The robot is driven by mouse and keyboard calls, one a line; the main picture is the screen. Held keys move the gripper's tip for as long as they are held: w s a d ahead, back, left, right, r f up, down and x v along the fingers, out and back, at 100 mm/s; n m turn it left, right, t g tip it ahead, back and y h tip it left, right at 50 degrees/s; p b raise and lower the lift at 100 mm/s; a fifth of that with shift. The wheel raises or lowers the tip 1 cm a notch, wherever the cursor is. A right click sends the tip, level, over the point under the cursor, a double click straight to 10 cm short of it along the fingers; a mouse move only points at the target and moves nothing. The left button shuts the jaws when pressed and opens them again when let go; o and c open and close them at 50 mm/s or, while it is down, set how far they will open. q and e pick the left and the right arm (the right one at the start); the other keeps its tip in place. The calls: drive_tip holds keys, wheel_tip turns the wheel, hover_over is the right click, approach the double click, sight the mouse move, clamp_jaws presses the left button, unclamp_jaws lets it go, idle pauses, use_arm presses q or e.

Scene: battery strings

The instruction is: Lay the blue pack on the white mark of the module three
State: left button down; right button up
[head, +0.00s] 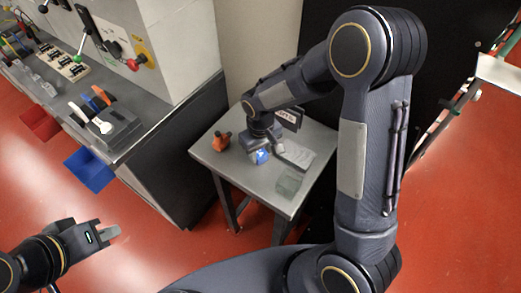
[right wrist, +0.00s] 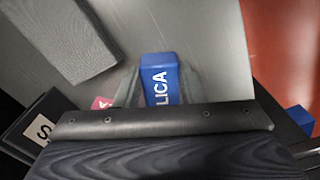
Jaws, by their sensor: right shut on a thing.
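The blue pack (head: 262,157) is at my right gripper (head: 260,148), over the small grey side table (head: 258,182). In the right wrist view the blue pack (right wrist: 160,80) shows white letters reading "LICA" and sits between the fingers of my right gripper (right wrist: 158,88), which is shut on it. Whether the pack touches the table top is not clear. My left gripper (head: 109,233) is empty above the red floor at the lower left; its finger gap is not clear. I cannot make out module three or its white mark.
An orange object (head: 222,141), a pale sheet-like item (head: 297,154) and a grey block (head: 289,183) are on the side table. A dark sign with white (head: 287,116) stands behind.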

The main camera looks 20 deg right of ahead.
sight(261, 154)
drive_tip(key=shift+f, duration=0.2)
drive_tip(key=o, duration=1)
drive_tip(key=shift+r, duration=0.15)
wheel_tip(261, 154, up, 12)
drive_tip(key=s+d+r+m+t+y, duration=0.2)
drive_tip(key=s+d, duration=0.1)
drive_tip(key=s, duration=0.7)
drive_tip(key=s+d+r+m+t+y, duration=0.1)
drive_tip(key=s+d+r+m+t, duration=0.1)
drive_tip(key=s, duration=0.8)
drive_tip(key=shift+d+r+m+t+y+b, duration=0.4)
drive_tip(key=shift+d+t, duration=0.05)
drive_tip(key=shift+t, duration=0.35)
